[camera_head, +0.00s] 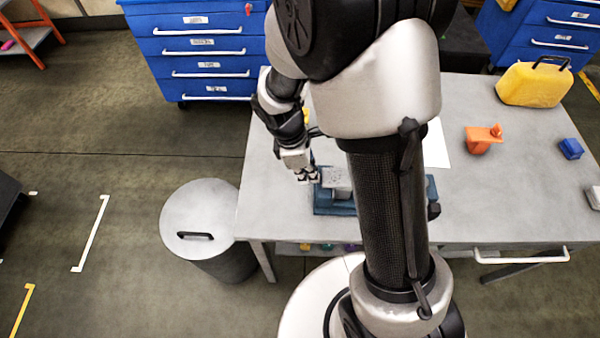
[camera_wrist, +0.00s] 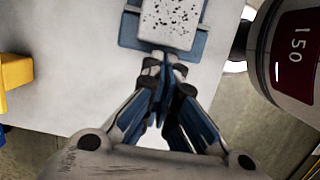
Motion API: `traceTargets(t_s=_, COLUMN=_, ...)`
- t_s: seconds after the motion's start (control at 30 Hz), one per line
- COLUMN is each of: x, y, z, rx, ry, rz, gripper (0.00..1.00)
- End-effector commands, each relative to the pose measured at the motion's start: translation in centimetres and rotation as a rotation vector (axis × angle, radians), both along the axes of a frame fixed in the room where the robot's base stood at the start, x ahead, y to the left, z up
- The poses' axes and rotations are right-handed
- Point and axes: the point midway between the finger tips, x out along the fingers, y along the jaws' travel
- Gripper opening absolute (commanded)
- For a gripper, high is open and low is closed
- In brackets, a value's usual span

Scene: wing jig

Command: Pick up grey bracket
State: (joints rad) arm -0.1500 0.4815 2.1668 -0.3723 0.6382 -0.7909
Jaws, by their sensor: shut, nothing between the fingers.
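A grey speckled block, which looks like the grey bracket (camera_head: 334,178), sits on a blue base (camera_head: 325,204) on the table, partly hidden behind my arm in the head view. In the wrist view the speckled bracket (camera_wrist: 170,22) is at the top centre, with parts of the blue base (camera_wrist: 128,30) around it. My gripper (camera_head: 308,178) is just left of the bracket in the head view. In the wrist view my gripper (camera_wrist: 165,68) is shut and empty, its fingertips close to the bracket's near edge. I cannot tell whether they touch it.
The grey table (camera_head: 460,210) holds an orange part (camera_head: 481,140), a small blue block (camera_head: 571,149) and a yellow case (camera_head: 535,84) to the right. A lidded grey bin (camera_head: 200,220) stands left of the table. Blue drawer cabinets (camera_head: 200,50) stand behind.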

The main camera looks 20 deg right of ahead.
Motion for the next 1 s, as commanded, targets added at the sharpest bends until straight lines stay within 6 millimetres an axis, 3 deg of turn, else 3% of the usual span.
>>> traceTargets(t_s=0.3, x=-0.1, y=-0.1, z=0.1, rx=0.000, ry=0.001, rz=-0.001, gripper=0.00)
traceTargets(t_s=0.5, x=-0.7, y=-1.9, z=0.2, rx=-0.001, ry=0.001, rz=-0.002, gripper=0.00)
traceTargets(t_s=1.0, x=-0.2, y=-0.9, z=0.1, rx=-0.001, ry=0.001, rz=-0.001, gripper=0.00)
